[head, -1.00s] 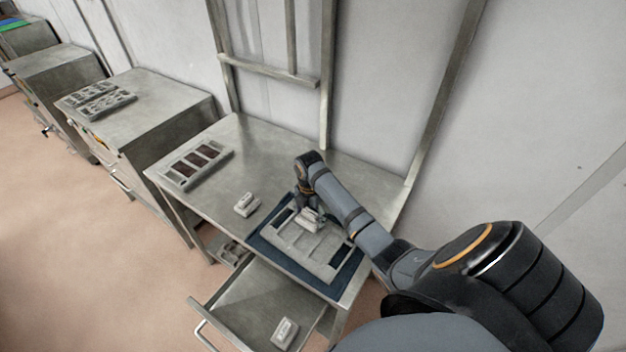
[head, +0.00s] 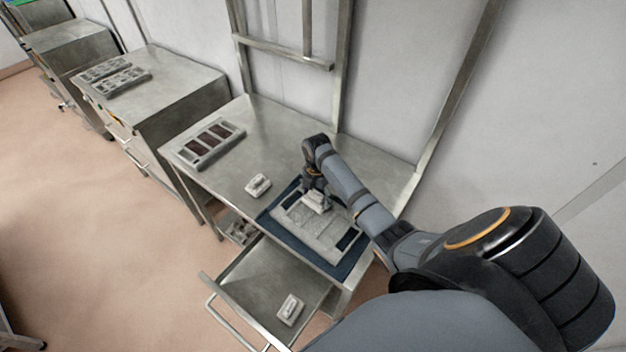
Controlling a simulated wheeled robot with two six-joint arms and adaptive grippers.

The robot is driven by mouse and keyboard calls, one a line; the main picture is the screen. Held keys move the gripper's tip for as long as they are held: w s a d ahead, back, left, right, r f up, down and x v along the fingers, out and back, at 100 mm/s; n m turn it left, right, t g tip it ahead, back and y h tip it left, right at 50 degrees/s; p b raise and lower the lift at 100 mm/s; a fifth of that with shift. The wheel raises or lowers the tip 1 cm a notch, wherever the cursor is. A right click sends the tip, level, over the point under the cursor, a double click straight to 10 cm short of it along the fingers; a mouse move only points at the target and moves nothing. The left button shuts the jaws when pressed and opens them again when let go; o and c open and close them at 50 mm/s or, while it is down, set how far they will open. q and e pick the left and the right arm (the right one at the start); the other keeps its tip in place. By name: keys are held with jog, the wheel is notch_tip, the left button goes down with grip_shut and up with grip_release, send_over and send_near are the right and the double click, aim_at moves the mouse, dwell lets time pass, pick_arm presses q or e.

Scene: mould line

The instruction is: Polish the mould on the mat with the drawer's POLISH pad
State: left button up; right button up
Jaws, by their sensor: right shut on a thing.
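A grey mould (head: 318,233) with shallow cavities lies on the dark blue mat (head: 347,267) near the front of the steel table. My right gripper (head: 314,192) is over the far part of the mould. It is shut on a pale pad (head: 317,202), which is at or just above the mould's surface; I cannot tell whether they touch. A similar pale pad (head: 258,185) rests on the table left of the mat. Another pale block (head: 291,309) lies in the open drawer (head: 262,283). Labels are too small to read. My left gripper does not show.
A mould tray with dark cavities (head: 208,143) lies at the table's left end. A steel cabinet (head: 165,90) with more moulds (head: 114,76) stands further left. The open drawer juts out at the front. An upright frame (head: 341,75) rises behind the table.

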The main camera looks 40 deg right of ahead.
jog(key=shift+s+d+r+p, duration=0.2)
jog(key=shift+s+p, duration=0.25)
jog(key=shift+s, duration=0.15)
jog(key=shift+f, duration=0.15)
jog(key=shift+s, duration=0.1)
jog(key=shift+s+d, duration=0.2)
jog(key=shift+s, duration=0.35)
jog(key=shift+s+d+f, duration=0.1)
jog(key=shift+s+d, duration=0.1)
jog(key=shift+s, duration=0.5)
jog(key=shift+s+d+f, duration=0.1)
jog(key=shift+s+d, duration=0.05)
jog(key=shift+s, duration=0.55)
jog(key=shift+s+d+r, duration=0.1)
jog(key=shift+s+d, duration=0.1)
jog(key=shift+s, duration=0.3)
jog(key=shift+s+d+r, duration=0.1)
jog(key=shift+s+d, duration=0.05)
jog(key=shift+s, duration=0.3)
jog(key=shift+s, duration=0.1)
